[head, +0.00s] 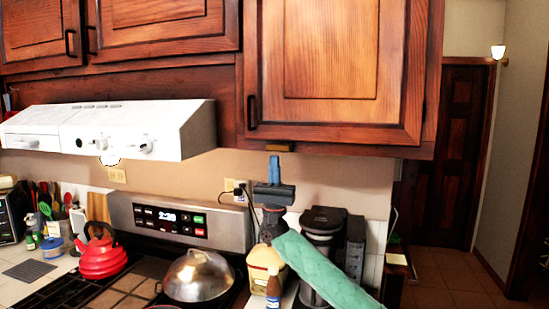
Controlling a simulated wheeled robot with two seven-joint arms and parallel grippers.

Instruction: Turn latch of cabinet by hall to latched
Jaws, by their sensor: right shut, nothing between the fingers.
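The cabinet by the hall (335,60) is the wooden upper cabinet on the right, and its door is shut. A small tan, brass-coloured latch piece (282,149) lies flat and horizontal on the frame under the door's lower left part. I cannot tell from its shape whether it is latched. My right gripper (274,160) points up from below, its blue-grey fingers together and empty. The fingertips are just under the latch; I cannot tell whether they touch it. My left gripper is out of view.
The white range hood (130,130) is left of the gripper. Below are a steel-lidded pan (198,276), a red kettle (101,256), a yellowish jug (264,264) and a black coffee maker (323,222). The hall floor (450,275) at right is clear.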

